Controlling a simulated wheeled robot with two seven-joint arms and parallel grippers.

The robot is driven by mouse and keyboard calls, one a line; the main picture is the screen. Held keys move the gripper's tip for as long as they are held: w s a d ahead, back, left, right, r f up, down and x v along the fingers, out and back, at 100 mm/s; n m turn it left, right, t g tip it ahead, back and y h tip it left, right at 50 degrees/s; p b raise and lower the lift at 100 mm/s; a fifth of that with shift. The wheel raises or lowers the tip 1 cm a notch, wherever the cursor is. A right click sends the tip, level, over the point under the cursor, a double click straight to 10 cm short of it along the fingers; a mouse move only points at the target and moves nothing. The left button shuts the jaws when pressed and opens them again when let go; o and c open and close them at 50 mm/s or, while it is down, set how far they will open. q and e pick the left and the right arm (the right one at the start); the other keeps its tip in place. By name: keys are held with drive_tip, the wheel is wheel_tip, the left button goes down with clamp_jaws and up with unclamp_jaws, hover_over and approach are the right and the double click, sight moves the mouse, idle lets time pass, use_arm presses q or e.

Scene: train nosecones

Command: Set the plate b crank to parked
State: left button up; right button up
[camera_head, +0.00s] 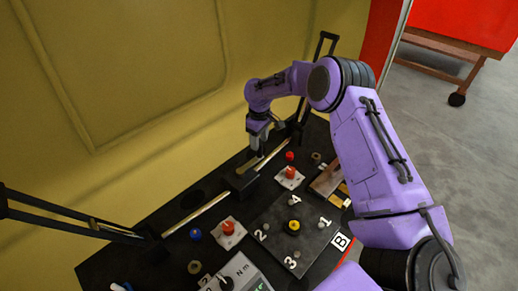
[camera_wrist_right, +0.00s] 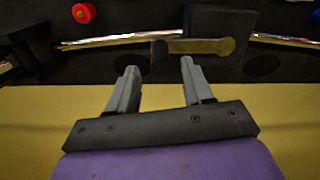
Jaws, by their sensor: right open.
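A brass crank arm (camera_wrist_right: 205,47) with a dark handle (camera_wrist_right: 160,49) at its left end lies in front of a black block in the right wrist view. In the head view a brass piece (camera_head: 248,165) shows at the black block. I see no label on it. My right gripper (camera_wrist_right: 157,70) is open and empty, its fingertips just short of the crank arm; the dark handle lies beyond the gap between them. In the head view the right gripper (camera_head: 257,150) points down above the block. My left gripper is not in view.
A metal rod (camera_head: 195,215) runs along the back. Red knobs, a torque tool (camera_head: 240,272) and a yellow wall (camera_head: 120,100) are close by.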

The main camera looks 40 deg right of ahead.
wheel_tip(320, 180, up, 6)
drive_tip(key=shift+f, duration=0.15)
idle(0.4)
